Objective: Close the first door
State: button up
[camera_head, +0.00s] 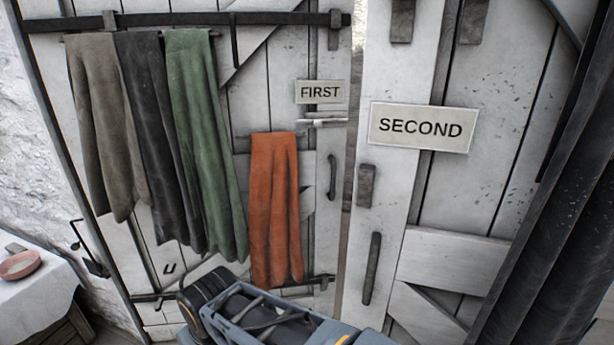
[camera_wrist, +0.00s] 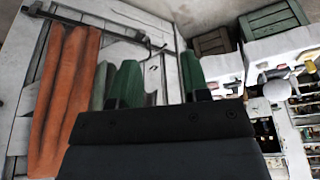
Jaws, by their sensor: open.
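The first door (camera_head: 262,80) is white planked wood with dark iron straps. It fills the left of the head view and bears a FIRST sign (camera_head: 322,92). A dark pull handle (camera_head: 332,177) sits near its right edge. A narrow gap shows between this edge and the second door; I cannot tell how far the first door stands open. In the wrist view the first door (camera_wrist: 135,22) is at the left, its edge facing the room beyond. My gripper (camera_wrist: 160,80) is open, its green fingers apart with no object seen between them. In the head view the fingers are not visible.
The second door (camera_head: 476,200), with a SECOND sign (camera_head: 422,127), stands at the right. Several cloths hang on the first door, including an orange one (camera_head: 274,210) and a green one (camera_head: 203,130). A covered table (camera_head: 40,300) is at lower left. Shelves (camera_wrist: 290,120) show beyond.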

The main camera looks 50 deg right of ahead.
aim_at(188, 162)
jog(key=z, duration=0.35)
jog(key=i, duration=0.9)
jog(key=z, duration=0.6)
